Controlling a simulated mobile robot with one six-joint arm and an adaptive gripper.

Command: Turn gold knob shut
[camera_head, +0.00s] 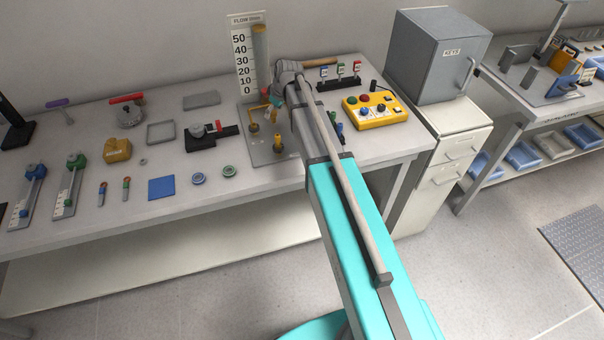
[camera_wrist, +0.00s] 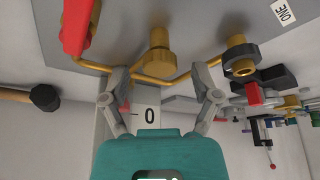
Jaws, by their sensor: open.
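In the wrist view a gold knob (camera_wrist: 158,52) with a hexagonal end stands on a grey panel (camera_wrist: 205,18), with a bent gold pipe running past it. A second gold fitting (camera_wrist: 240,60) is to its right, and a red handle on a gold stem (camera_wrist: 77,28) is to its left. My gripper (camera_wrist: 158,74) is open, its fingers apart on either side of the middle gold knob and seemingly short of it. In the head view gold fittings (camera_head: 277,143) show on the grey panel; my gripper (camera_head: 272,97) is mostly hidden behind my arm there.
A flow gauge (camera_head: 250,55) stands behind the panel. A yellow button box (camera_head: 375,112) and several small levers (camera_head: 340,75) are to the right on the bench. A black and red vise-like device (camera_head: 208,137) is to the left. A grey key cabinet (camera_head: 440,55) stands further right.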

